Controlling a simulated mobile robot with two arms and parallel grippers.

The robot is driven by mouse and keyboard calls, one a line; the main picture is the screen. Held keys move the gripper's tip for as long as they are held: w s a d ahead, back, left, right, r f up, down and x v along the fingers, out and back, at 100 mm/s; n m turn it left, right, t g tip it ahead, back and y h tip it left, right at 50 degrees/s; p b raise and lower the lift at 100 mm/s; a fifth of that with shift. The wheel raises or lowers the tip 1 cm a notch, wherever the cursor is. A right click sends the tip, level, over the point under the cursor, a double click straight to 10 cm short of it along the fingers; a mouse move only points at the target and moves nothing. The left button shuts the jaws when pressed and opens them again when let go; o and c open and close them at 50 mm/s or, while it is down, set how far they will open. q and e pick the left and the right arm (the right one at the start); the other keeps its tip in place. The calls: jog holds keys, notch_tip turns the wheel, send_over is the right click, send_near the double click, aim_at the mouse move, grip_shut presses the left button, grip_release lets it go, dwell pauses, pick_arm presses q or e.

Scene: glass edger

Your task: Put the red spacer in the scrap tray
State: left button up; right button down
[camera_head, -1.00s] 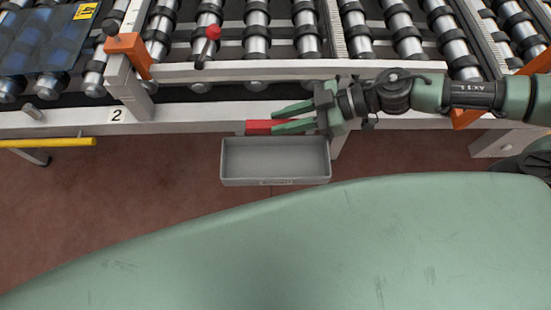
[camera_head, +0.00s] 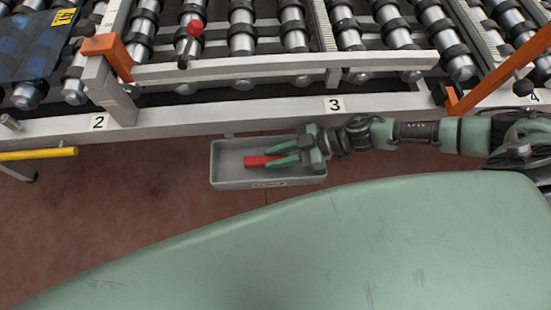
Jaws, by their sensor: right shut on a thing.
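The red spacer (camera_head: 257,161) is a small red block between the green fingers of my right gripper (camera_head: 279,156). The gripper is shut on it, coming in from the right. The grey scrap tray (camera_head: 225,177) hangs at the front of the conveyor frame. The spacer and fingertips appear over or inside the tray, within its rim as seen from above. Whether the spacer touches the tray floor, I cannot tell. My left gripper is not in view.
The roller conveyor (camera_head: 242,40) with its pale front rail (camera_head: 200,122) runs behind the tray. A red-knobbed lever (camera_head: 195,28) and orange brackets (camera_head: 107,47) stand on it. A dark glass sheet (camera_head: 35,45) lies at the far left. A yellow bar (camera_head: 40,154) sticks out at left.

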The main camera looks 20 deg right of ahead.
jog(key=shift+f, duration=0.8)
